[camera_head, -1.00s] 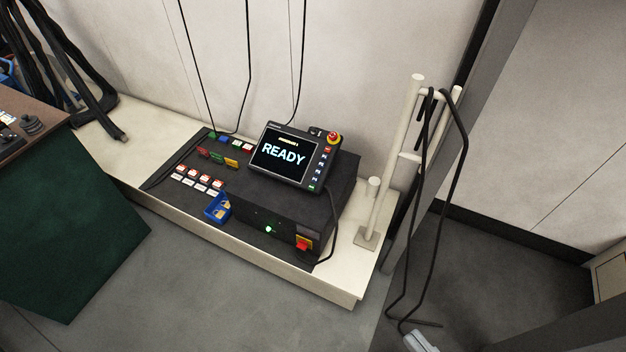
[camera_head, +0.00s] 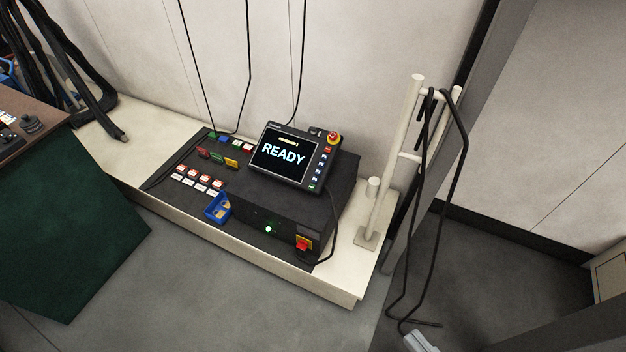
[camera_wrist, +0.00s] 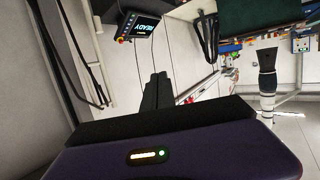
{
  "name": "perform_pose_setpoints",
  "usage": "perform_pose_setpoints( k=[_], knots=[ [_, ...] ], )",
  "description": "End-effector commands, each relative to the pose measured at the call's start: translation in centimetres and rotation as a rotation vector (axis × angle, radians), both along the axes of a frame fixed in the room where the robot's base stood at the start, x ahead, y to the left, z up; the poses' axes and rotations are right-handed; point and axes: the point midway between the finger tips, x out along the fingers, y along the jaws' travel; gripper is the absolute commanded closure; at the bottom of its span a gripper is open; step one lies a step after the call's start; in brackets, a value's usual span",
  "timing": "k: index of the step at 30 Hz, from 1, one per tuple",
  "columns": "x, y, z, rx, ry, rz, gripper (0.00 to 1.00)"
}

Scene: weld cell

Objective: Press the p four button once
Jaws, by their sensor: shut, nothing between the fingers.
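The control pendant (camera_head: 284,157) lies tilted on a dark box, its screen lit with READY and a smaller yellow line above. A column of small buttons (camera_head: 319,171) runs down its right side, red at the top, green at the bottom, bluish between. Their labels are too small to read, so I cannot tell which is p four.
A red emergency knob (camera_head: 333,138) stands at the pendant's top right corner. The dark box (camera_head: 290,220) has a red switch (camera_head: 303,244). A pale post stand (camera_head: 384,180) with hanging cables rises at right.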

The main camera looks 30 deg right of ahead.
Motion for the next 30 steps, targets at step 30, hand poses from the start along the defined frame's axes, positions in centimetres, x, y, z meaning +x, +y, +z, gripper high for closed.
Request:
perform_pose_setpoints(
  k=[30],
  knots=[
    [11.7,-2.4,-1.0,0.028,-0.234,-0.047,1.00]
  ],
)
